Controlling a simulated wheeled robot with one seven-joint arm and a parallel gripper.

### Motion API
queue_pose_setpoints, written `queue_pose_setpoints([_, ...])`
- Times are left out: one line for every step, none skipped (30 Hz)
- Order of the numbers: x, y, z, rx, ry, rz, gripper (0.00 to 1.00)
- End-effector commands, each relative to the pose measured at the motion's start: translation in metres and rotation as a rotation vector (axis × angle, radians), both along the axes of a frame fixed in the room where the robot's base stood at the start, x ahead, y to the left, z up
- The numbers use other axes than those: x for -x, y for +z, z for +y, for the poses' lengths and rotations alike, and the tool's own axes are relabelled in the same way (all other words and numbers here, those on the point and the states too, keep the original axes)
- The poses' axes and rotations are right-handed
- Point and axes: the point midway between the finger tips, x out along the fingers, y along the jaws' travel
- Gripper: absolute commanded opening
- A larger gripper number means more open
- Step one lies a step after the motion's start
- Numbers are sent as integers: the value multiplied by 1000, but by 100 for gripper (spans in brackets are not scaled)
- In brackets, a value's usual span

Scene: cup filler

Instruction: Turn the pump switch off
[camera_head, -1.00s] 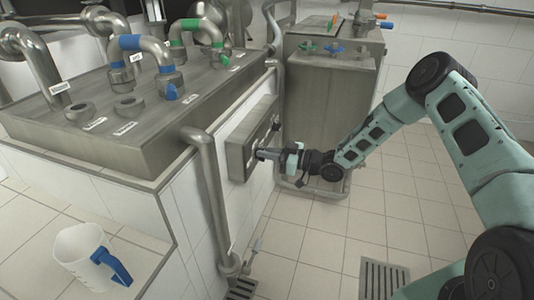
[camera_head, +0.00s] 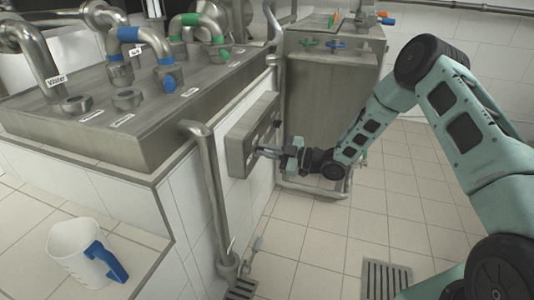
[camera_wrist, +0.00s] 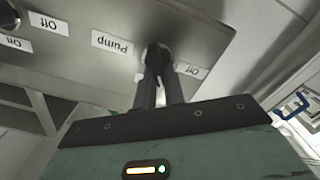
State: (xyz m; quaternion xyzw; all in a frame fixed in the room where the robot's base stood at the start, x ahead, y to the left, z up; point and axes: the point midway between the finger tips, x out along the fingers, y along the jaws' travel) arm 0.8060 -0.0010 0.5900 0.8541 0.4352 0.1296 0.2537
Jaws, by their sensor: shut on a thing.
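The pump switch (camera_wrist: 157,54) is a dark round knob on a grey metal control box, close to the "Pump" and "Off" labels in the wrist view. My gripper (camera_wrist: 160,75) has its two dark fingers at the knob and is shut on it. The fingers hide part of the knob, and I cannot tell which way it points. In the head view the control box (camera_head: 240,148) is on the tiled side wall of the counter, and my gripper (camera_head: 262,151) reaches it from the right.
A second dark knob (camera_wrist: 8,17) is at the wrist view's upper left. A vertical pipe (camera_head: 207,190) runs down left of the box. A white jug with a blue handle (camera_head: 80,252) stands on the lower ledge. Tiled floor (camera_head: 300,240) is clear below my arm.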

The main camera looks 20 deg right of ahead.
Motion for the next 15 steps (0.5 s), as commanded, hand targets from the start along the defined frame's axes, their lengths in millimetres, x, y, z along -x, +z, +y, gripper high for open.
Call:
queue_pose_setpoints([1,-4,0,30,1,-35,0])
queue_pose_setpoints([1,-4,0,46,1,-58,0])
queue_pose_setpoints([1,-5,0,68,1,-89,0])
queue_pose_setpoints([1,-5,0,86,0,-112,0])
queue_pose_setpoints([1,-5,0,103,0,-135,0])
queue_pose_setpoints([2,-5,1,124,0,-167,0])
queue_pose_setpoints([2,-6,1,142,0,-190,0])
queue_pose_setpoints([2,-6,1,157,0,-212,0])
queue_pose_setpoints([3,-7,1,180,0,-244,0])
queue_pose_setpoints([3,-7,1,197,0,-266,0])
queue_pose_setpoints([3,-7,1,214,1,-289,0])
queue_pose_setpoints([3,-8,1,236,0,-319,0])
queue_pose_setpoints([3,-8,1,253,0,-343,0])
queue_pose_setpoints([3,-8,1,269,-1,-367,0])
queue_pose_setpoints([3,-9,1,293,0,-398,0])
